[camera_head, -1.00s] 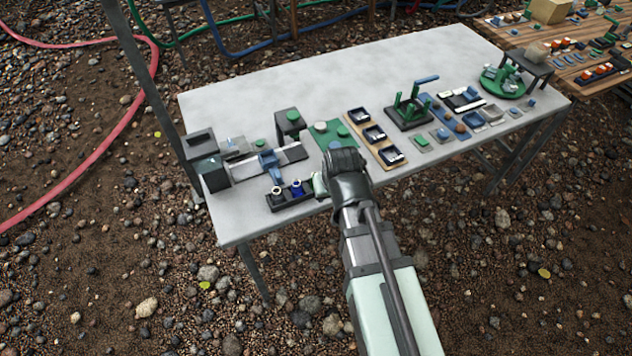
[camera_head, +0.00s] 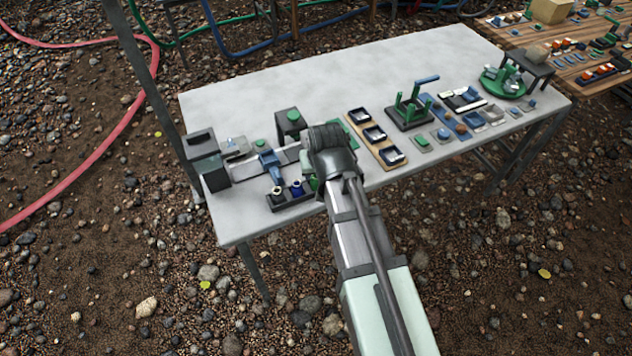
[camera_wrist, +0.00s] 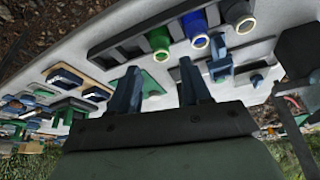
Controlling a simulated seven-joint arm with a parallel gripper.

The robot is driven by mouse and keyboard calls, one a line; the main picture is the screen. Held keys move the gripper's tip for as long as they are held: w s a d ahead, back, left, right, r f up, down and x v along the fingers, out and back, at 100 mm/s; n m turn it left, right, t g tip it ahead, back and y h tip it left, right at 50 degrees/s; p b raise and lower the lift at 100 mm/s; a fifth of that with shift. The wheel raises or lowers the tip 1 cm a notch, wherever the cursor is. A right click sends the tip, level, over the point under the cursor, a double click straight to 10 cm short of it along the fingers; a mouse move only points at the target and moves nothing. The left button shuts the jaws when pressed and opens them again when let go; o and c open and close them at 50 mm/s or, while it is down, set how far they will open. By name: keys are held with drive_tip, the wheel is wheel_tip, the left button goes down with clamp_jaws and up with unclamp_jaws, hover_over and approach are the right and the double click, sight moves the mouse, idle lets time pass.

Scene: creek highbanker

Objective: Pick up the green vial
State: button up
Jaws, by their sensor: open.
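The green vial (camera_wrist: 160,42) stands in a dark rack (camera_wrist: 115,52) in the wrist view, its pale-rimmed end toward me. A blue vial (camera_wrist: 195,30) and an amber-brown vial (camera_wrist: 238,14) stand in the same rack, to its right. My gripper (camera_wrist: 160,76) is open and empty, its two fingers below the green vial in the picture and apart from it. In the head view my wrist partly covers the rack (camera_head: 291,197); the blue vial (camera_head: 297,188) shows there, and my fingers are hidden.
A blue holder (camera_head: 269,162) on a grey strip stands behind the rack. A tan board with dark trays (camera_head: 375,134) and a green-posted stand (camera_head: 409,112) lie to the right. The back of the white table (camera_head: 350,75) is clear.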

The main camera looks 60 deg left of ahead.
drive_tip(key=shift+x, duration=3.85)
drive_tip(key=c, duration=0.8)
drive_tip(key=shift+r, duration=0.15)
wheel_tip(320, 180, up, 10)
drive_tip(key=shift+f, duration=0.1)
